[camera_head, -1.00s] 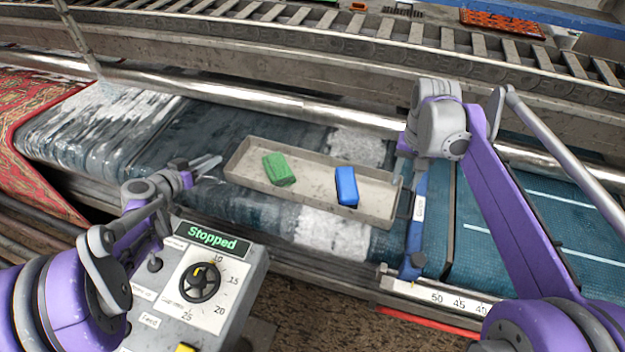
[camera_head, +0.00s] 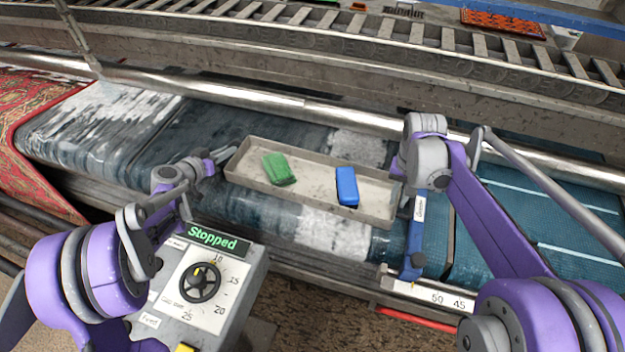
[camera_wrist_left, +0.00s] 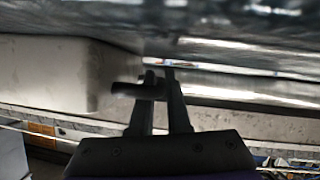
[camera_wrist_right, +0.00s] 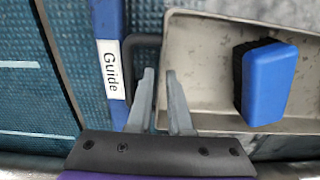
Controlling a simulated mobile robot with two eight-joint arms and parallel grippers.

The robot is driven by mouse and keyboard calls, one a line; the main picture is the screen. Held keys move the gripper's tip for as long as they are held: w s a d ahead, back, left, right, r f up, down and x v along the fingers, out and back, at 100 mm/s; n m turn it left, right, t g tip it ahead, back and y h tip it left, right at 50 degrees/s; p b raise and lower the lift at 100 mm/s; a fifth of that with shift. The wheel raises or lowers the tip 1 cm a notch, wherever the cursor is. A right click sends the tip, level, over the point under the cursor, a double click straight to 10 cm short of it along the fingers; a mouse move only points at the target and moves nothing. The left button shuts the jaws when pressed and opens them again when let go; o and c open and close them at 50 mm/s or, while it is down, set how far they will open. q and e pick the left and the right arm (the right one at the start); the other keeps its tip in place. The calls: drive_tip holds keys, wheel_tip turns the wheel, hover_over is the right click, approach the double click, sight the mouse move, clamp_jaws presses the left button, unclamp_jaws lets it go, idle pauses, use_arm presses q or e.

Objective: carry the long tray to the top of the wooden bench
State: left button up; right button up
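The long tray (camera_head: 310,178) is a shallow grey box lying on the wet belt, with a green block (camera_head: 279,169) and a blue block (camera_head: 347,186) inside. My left gripper (camera_head: 222,153) is at its left end; the left wrist view shows its fingers (camera_wrist_left: 159,74) apart, beside a dark bar like a handle (camera_wrist_left: 125,89) near the tray wall (camera_wrist_left: 55,75). My right gripper is at the right end; the right wrist view shows its fingers (camera_wrist_right: 160,78) apart, close to the dark end handle (camera_wrist_right: 131,62). Neither visibly grips the tray. I cannot make out the wooden bench.
A control box (camera_head: 205,285) reading "Stopped" stands in front of the belt. A blue guide (camera_head: 416,235) stands just right of the tray. A metal roller (camera_head: 270,101) runs behind it. A red rug (camera_head: 35,115) lies at the left.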

use_arm(q)
clamp_jaws()
use_arm(e)
clamp_jaws()
idle(0.7)
use_arm(q)
drive_tip(key=shift+r, duration=0.1)
use_arm(e)
drive_tip(key=shift+r, duration=0.15)
